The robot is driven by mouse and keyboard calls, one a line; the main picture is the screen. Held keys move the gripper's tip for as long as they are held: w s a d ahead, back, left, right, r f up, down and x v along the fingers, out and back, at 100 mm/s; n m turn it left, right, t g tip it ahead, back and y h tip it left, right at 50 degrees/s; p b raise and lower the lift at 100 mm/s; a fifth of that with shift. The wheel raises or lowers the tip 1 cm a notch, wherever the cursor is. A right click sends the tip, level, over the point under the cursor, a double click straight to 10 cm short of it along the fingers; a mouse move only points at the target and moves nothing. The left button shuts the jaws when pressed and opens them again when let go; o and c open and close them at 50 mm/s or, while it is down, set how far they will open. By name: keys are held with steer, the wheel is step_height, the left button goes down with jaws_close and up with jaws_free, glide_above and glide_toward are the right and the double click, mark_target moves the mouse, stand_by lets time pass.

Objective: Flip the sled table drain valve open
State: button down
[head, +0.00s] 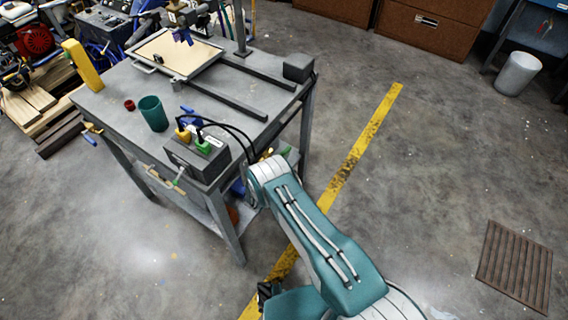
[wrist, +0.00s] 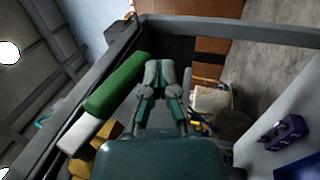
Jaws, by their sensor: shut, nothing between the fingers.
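The grey sled table (head: 105,105) stands at upper left in the head view. A brass fitting with a blue lever (head: 90,139) sticks out at its left edge. I cannot tell for sure which is the drain valve. My gripper (wrist: 160,66) is shut and empty in the wrist view. A green bar-like part (wrist: 117,84) lies just left of the fingers; I cannot tell whether they touch. In the head view my arm hides the gripper.
The dark box (head: 186,157) carries yellow and green connectors with black cables. A green cup (head: 153,113) and a flat tray (head: 178,53) are on the tabletop. Table legs (head: 228,228) and a lower shelf are close to my arm. The floor at right is mostly clear.

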steer(key=shift+w+d+r+t+h, duration=0.15)
steer(key=shift+w+r+t+h, duration=0.1)
steer(key=shift+r+t+h, duration=0.4)
steer(key=shift+f, duration=0.1)
